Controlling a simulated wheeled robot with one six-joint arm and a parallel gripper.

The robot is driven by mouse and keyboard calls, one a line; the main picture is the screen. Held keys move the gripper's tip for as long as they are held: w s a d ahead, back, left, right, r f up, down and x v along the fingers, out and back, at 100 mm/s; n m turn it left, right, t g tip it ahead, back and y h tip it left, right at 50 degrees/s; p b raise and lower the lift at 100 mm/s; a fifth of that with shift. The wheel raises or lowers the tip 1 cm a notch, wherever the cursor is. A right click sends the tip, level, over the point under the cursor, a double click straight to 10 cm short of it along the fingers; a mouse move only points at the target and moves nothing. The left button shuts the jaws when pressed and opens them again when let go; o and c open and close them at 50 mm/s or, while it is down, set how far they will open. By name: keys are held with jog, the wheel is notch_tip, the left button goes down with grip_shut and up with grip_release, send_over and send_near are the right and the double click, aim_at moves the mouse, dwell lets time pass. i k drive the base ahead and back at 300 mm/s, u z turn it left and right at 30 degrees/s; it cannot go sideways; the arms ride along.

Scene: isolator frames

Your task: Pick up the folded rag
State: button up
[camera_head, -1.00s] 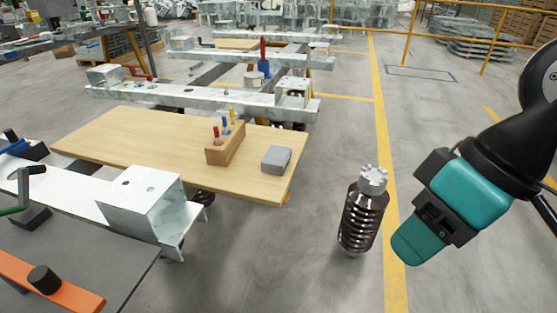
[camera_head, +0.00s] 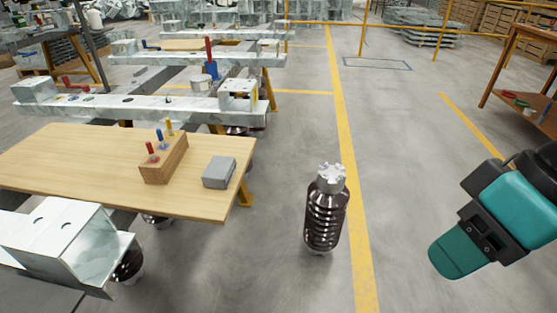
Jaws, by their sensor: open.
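The folded rag appears to be the grey, flat, block-shaped item (camera_head: 219,172) on the right end of the light wooden board, near its edge. My gripper (camera_head: 458,254) is at the lower right, at the teal end of my arm, above the floor. It is open and nothing shows in it. The gripper's fingers are not clearly distinguishable from this angle.
On the wooden board (camera_head: 75,168), a wooden block (camera_head: 163,160) with several coloured-handled tools stands left of the grey item. The ribbed cylinder (camera_head: 326,215) is right of the board. Metal beams (camera_head: 150,109) lie behind. Open floor (camera_head: 410,150) lies to the right, with a wooden table (camera_head: 535,40) beyond.

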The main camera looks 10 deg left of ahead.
aim_at(218, 173)
jog(key=z, duration=0.45)
jog(key=i, duration=0.3)
jog(key=u, duration=2.25)
